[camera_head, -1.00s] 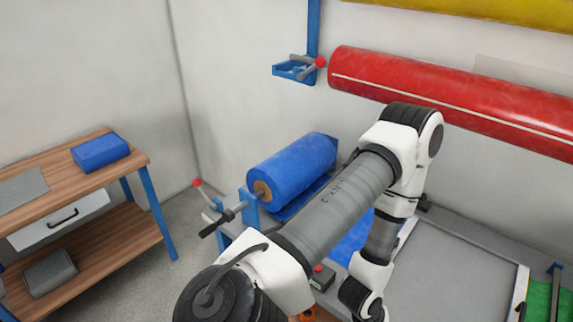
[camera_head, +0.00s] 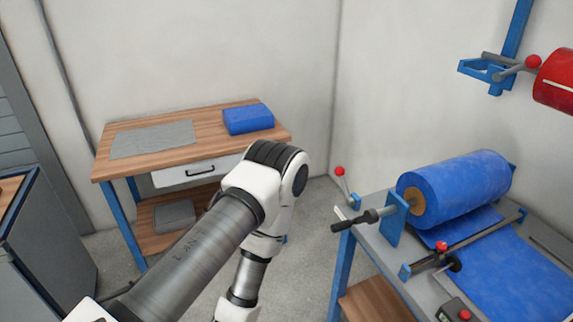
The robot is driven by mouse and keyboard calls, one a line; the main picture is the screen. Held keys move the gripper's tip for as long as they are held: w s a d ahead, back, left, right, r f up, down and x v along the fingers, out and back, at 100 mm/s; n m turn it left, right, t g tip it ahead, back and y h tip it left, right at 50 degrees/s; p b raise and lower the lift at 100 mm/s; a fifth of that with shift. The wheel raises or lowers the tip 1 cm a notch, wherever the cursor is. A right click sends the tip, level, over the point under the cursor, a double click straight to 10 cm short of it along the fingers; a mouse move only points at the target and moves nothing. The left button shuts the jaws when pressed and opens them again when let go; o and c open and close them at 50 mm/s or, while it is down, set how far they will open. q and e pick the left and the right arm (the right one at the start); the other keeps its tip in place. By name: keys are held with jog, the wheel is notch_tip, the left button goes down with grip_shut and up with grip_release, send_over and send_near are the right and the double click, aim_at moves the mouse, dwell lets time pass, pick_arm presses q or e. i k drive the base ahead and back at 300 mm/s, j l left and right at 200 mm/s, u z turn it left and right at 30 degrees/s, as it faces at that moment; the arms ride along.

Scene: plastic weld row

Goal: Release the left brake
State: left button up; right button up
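A lever with a red knob (camera_head: 340,171) stands at the left end of the bench, beside the blue roll's shaft. A second red-knobbed lever (camera_head: 533,62) sits on the wall bracket at the left end of the red roll (camera_head: 558,82). A third red knob (camera_head: 441,246) is on the bar across the bench. No label shows which one is the left brake. My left arm comes in from the lower left, bends at the elbow and runs down out of the frame. Its gripper is hidden below the edge. My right gripper is not in view.
The blue roll (camera_head: 455,187) lies on the blue-framed bench at right, with a black-handled crank (camera_head: 355,222). A wooden workbench (camera_head: 195,140) with a blue block (camera_head: 248,119) stands behind my arm. A dark cabinet (camera_head: 45,245) is at left. Floor shows between the benches.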

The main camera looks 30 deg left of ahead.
aim_at(339, 172)
jog(key=i+j+u, duration=0.3)
jog(key=i+j, duration=0.45)
jog(key=i+l, duration=0.05)
